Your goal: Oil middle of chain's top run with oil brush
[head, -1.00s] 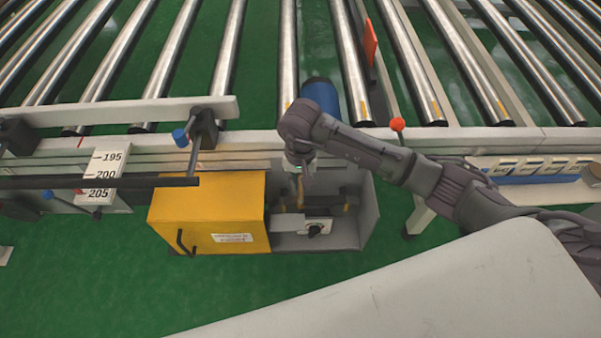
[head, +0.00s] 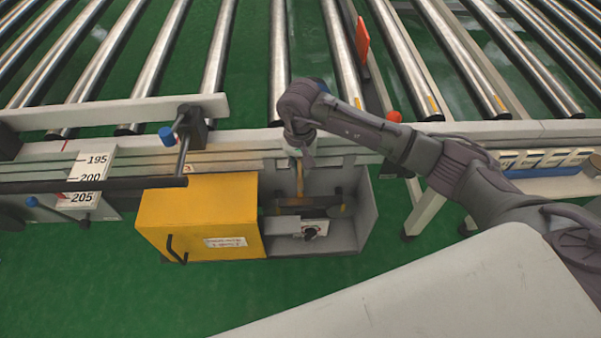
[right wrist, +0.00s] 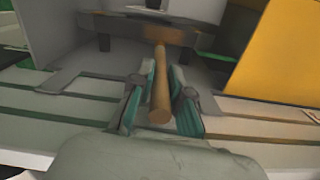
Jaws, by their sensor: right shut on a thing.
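My right gripper (head: 301,158) is over the back of the open grey chain housing. It is shut on the wooden handle of the oil brush (head: 299,180), which points down into the housing. In the right wrist view the handle (right wrist: 160,95) runs between the two fingers (right wrist: 159,100), with the brown brush head at its far end. The chain (head: 312,202) appears as a dark band across the housing. It also shows as a dark strip in the right wrist view (right wrist: 125,22), close to the brush head. I cannot tell whether they touch. My left gripper is out of view.
The yellow cover (head: 200,215) with a black handle stands open left of the housing. A white plate with a dark knob (head: 310,230) sits in front of the chain. The conveyor frame (head: 235,140) and steel rollers lie behind.

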